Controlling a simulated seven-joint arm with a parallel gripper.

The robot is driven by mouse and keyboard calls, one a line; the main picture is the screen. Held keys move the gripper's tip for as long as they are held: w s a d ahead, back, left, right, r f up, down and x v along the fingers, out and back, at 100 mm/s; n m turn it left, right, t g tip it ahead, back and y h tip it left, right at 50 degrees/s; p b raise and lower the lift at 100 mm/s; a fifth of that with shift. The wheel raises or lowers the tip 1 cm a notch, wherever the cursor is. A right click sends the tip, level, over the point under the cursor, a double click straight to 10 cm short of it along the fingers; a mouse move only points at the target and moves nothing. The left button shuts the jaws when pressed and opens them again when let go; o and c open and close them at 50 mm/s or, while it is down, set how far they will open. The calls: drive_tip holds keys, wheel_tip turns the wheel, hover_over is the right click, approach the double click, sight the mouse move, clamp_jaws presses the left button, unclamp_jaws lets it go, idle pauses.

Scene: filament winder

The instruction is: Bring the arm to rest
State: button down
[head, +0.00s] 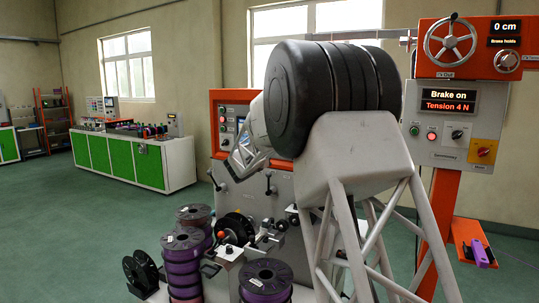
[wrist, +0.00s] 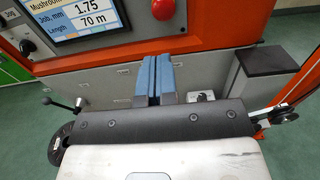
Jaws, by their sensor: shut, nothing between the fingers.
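In the wrist view, my gripper (wrist: 152,78) shows as two blue fingers side by side, closed together with nothing between them. It is in front of the orange and grey winder panel (wrist: 215,42), below its screen (wrist: 75,14). I cannot tell whether the fingertips touch the panel. In the head view, my arm's large black and grey links cover the middle, and its grey lower end reaches down left in front of the winder. The fingers cannot be made out there.
A red knob (wrist: 163,9) sits above the fingers. Purple spools (head: 182,243) are stacked at the front, near a black spool (head: 236,227). A control box (head: 450,125) reads "Brake on", "Tension 4 N". A green-fronted bench (head: 150,165) stands back left; the floor between is clear.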

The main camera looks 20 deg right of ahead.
drive_tip(key=shift+s+a, duration=0.3)
drive_tip(key=shift+a, duration=0.05)
drive_tip(key=s+m+g+y, duration=0.3)
drive_tip(key=s+m+g, duration=0.8)
drive_tip(key=s, duration=2.3)
drive_tip(key=s+a+f+m+y, duration=0.3)
drive_tip(key=s+f+m, duration=0.1)
drive_tip(key=s, duration=0.7)
drive_tip(key=s+a+f+m+y, duration=0.3)
drive_tip(key=s+m, duration=0.3)
drive_tip(key=s, duration=0.6)
drive_tip(key=s+a+f+m+y, duration=0.3)
drive_tip(key=s+a+f+m, duration=0.2)
drive_tip(key=s, duration=0.7)
drive_tip(key=shift+a+f+m+t+y, duration=0.2)
drive_tip(key=shift+f+m+t+y, duration=0.2)
drive_tip(key=shift+f+m, duration=0.2)
